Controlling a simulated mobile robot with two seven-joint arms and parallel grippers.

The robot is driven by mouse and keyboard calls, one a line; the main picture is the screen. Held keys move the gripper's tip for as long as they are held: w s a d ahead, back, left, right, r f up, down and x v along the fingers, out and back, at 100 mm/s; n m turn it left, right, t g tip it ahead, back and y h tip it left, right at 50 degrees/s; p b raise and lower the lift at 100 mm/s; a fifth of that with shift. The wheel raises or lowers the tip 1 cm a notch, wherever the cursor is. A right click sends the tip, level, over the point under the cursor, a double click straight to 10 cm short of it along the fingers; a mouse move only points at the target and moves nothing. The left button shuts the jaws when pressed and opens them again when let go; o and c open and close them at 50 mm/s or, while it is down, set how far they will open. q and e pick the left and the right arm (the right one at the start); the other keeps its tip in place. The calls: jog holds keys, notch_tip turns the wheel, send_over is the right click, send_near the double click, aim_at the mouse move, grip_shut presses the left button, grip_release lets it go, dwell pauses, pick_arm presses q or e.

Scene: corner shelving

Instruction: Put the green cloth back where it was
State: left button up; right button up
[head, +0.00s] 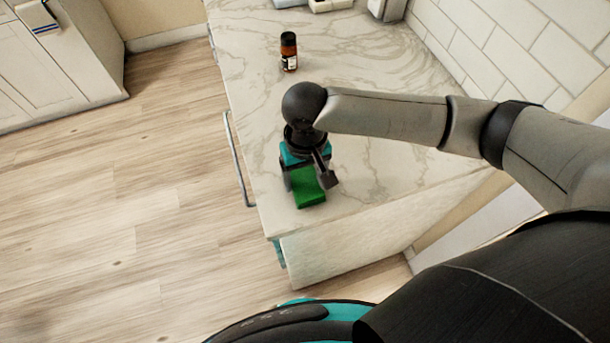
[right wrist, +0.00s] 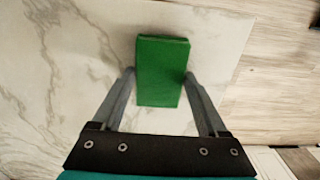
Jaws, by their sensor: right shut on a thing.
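The green cloth (head: 309,192) is a folded, block-like bright green piece at the near end of the marble counter. My right gripper (head: 308,181) comes down over it, with one finger on each side. In the right wrist view the cloth (right wrist: 161,72) sits between the two finger tips (right wrist: 158,78), and the gripper is shut on it. I cannot tell whether the cloth touches the counter or is held just above it. My left gripper is not in view.
A brown bottle with a dark cap (head: 289,52) stands farther back on the marble counter (head: 250,95). Light containers (head: 328,5) are at the far edge. A tiled wall (head: 490,45) borders the right. Wooden floor (head: 130,190) lies left, beyond a handle (head: 238,160).

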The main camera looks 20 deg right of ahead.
aim_at(305, 181)
jog(key=shift+f, duration=0.15)
jog(key=o, duration=1.3)
jog(key=shift+o, duration=0.2)
notch_tip(305, 181, up, 12)
jog(key=p, duration=0.2)
jog(key=shift+r, duration=0.2)
